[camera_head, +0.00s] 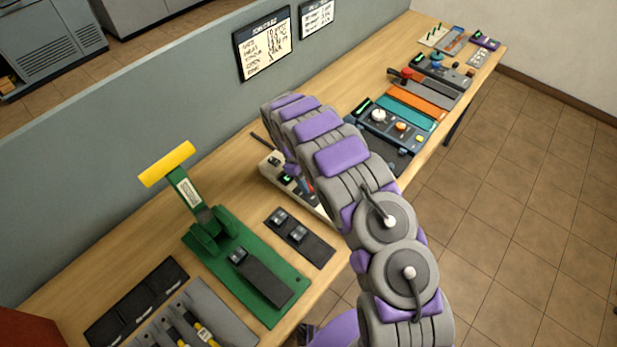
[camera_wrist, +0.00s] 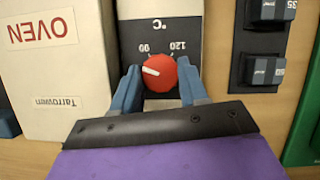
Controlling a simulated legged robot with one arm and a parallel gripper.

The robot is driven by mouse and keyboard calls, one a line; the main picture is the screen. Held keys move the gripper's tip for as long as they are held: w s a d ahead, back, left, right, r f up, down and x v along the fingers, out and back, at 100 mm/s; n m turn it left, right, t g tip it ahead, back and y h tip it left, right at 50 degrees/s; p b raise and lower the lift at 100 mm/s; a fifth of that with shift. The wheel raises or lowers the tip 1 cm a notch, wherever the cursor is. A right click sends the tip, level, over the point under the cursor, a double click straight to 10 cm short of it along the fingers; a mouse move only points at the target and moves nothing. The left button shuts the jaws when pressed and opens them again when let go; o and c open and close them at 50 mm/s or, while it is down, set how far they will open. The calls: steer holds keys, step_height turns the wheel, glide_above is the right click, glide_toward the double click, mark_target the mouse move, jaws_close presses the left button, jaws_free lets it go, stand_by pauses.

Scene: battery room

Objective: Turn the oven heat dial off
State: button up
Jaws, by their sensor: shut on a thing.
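The oven heat dial (camera_wrist: 161,74) is a red round knob with a white pointer line, in the middle of the wrist view. The pointer is tilted, its outer end toward the upper left, nearer the 90 mark than the 120 mark. The dial sits on a dark panel (camera_wrist: 160,45) marked 90, 120 and °C. My gripper (camera_wrist: 159,86) has one blue-grey finger on each side of the dial and is shut on it. The white oven box (camera_wrist: 85,85), labelled OVEN, stands left of the dial.
Black switch blocks (camera_wrist: 262,70) lie right of the dial in the wrist view. In the head view a green lever device (camera_head: 240,262) with a yellow handle stands at the near left. Other control panels (camera_head: 405,110) line the wooden bench (camera_head: 345,85) farther back, along a grey partition.

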steer(key=n+p, duration=0.1)
steer(key=n+t+p, duration=0.1)
steer(key=n, duration=0.1)
steer(key=n+t+p, duration=0.1)
steer(key=n, duration=0.1)
steer(key=shift+a+r+p, duration=0.15)
steer(key=shift+r+p, duration=0.1)
steer(key=shift+p, duration=0.1)
steer(key=shift+f+n+t+p, duration=0.1)
steer(key=shift+n+t+p, duration=0.4)
steer(key=shift+n+p, duration=0.5)
steer(key=shift+n, duration=0.4)
steer(key=o, duration=1.1)
steer(key=shift+f, duration=0.15)
steer(key=shift+c, duration=0.2)
steer(key=shift+s, duration=0.1)
steer(key=shift+h, duration=0.3)
steer(key=w+v, duration=0.1)
steer(key=v, duration=1.6)
steer(key=shift+s, duration=0.5)
